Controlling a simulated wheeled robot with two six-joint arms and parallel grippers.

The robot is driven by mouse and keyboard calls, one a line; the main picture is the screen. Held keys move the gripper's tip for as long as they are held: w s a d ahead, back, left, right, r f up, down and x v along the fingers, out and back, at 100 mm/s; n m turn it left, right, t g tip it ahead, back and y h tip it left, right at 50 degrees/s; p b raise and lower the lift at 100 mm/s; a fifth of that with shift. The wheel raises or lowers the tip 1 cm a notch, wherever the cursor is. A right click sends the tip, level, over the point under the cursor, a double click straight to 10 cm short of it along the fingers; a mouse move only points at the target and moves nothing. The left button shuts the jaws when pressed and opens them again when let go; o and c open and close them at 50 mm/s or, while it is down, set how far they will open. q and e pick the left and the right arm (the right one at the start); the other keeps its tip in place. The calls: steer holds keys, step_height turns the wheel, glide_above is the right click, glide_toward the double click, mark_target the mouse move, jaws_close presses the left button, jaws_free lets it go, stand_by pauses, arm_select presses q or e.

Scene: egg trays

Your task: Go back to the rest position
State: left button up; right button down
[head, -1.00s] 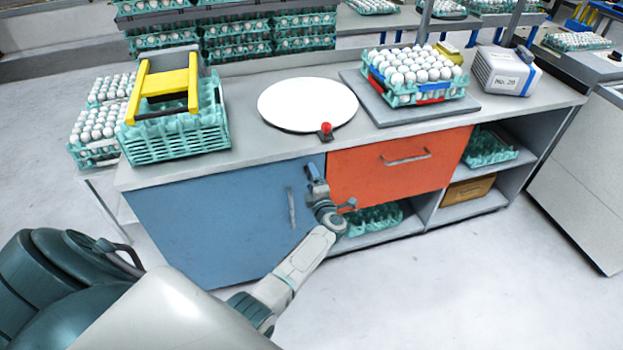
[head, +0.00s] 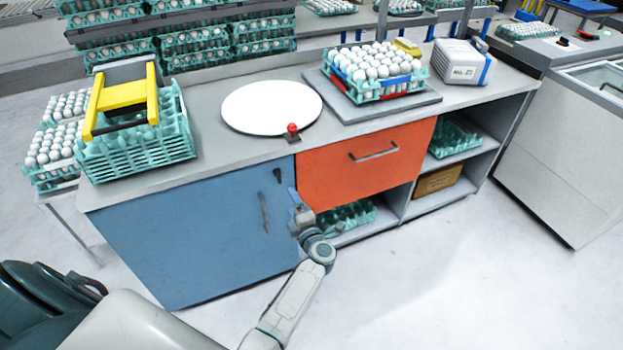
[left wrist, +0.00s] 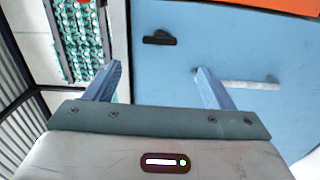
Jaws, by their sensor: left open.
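My left gripper (head: 296,204) is low in front of the cabinet, near the line between the blue door (head: 180,235) and the orange drawer (head: 365,160). In the left wrist view its two fingers stand wide apart and the left gripper (left wrist: 156,68) is open, with nothing between the fingertips. The blue door fills much of that view behind the fingers, with a dark latch (left wrist: 159,38) and a pale bar handle (left wrist: 250,85). The door looks closed. My right gripper is not in view.
On the counter are a teal crate (head: 140,150) under a yellow frame (head: 120,95), a white round plate (head: 270,106), a red button (head: 292,128) and an egg-filled teal tray (head: 375,93). Open shelves (head: 435,202) are right of the drawer. The floor in front is clear.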

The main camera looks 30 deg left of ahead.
arm_select(q)
steer(key=s+d+f+m+h, duration=0.2)
steer(key=s+f+m+h, duration=0.2)
steer(key=s+f+m, duration=0.45)
steer(key=s+d+f+m+h, duration=0.25)
steer(key=f+m+h, duration=0.2)
steer(key=f, duration=0.65)
steer(key=s+d+f+m+h, duration=0.25)
steer(key=s+f+m, duration=0.4)
steer(key=f, duration=0.35)
steer(key=s+a+f+m+g, duration=0.1)
steer(key=s+f+m+g, duration=0.2)
steer(key=s, duration=0.8)
steer(key=s+a+f+m+g+h, duration=0.1)
steer(key=s+a+f+m+g, duration=0.1)
steer(key=s+f+g, duration=0.2)
steer(key=s+a+f+m+g+h, duration=0.1)
steer(key=s+f+m+g, duration=0.2)
steer(key=s+f, duration=0.6)
steer(key=s, duration=1.1)
steer(key=shift+s+a+m, duration=0.15)
steer(key=shift+a+m, duration=0.1)
steer(key=shift+m, duration=0.1)
